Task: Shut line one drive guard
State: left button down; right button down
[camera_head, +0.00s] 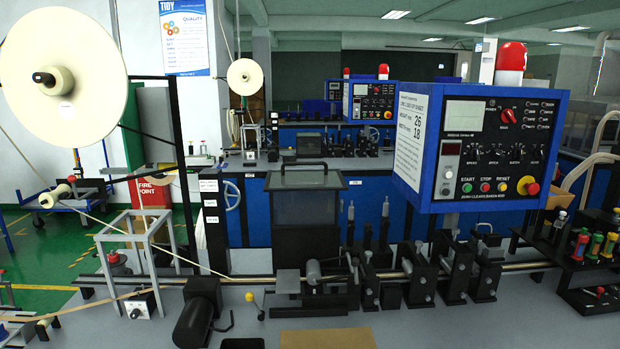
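The drive guard (306,216) is a dark box-like cover with a smoky see-through panel and a black handle (305,164) along its top edge. It stands upright behind the small grey block and rollers (290,281) on the near bench, left of the blue control box. It looks swung up, with the rollers in front of it uncovered. Its hinge is too dark to make out. Neither of my grippers shows in the head view.
A blue control box (480,147) with a red beacon overhangs the bench at right. A motor (197,318), a grey wire stand (133,258) and a large tape reel (62,82) are at left. Shaft blocks (420,280) line the bench right of the guard. A brown mat (327,339) lies in front.

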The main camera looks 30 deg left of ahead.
aim_at(300, 199)
jog(key=u, duration=0.45)
jog(key=i+j+u, duration=0.1)
jog(key=u, duration=0.3)
jog(key=i+j+u, duration=0.2)
jog(key=u, duration=0.2)
jog(key=i+j+u, duration=0.15)
jog(key=u, duration=0.2)
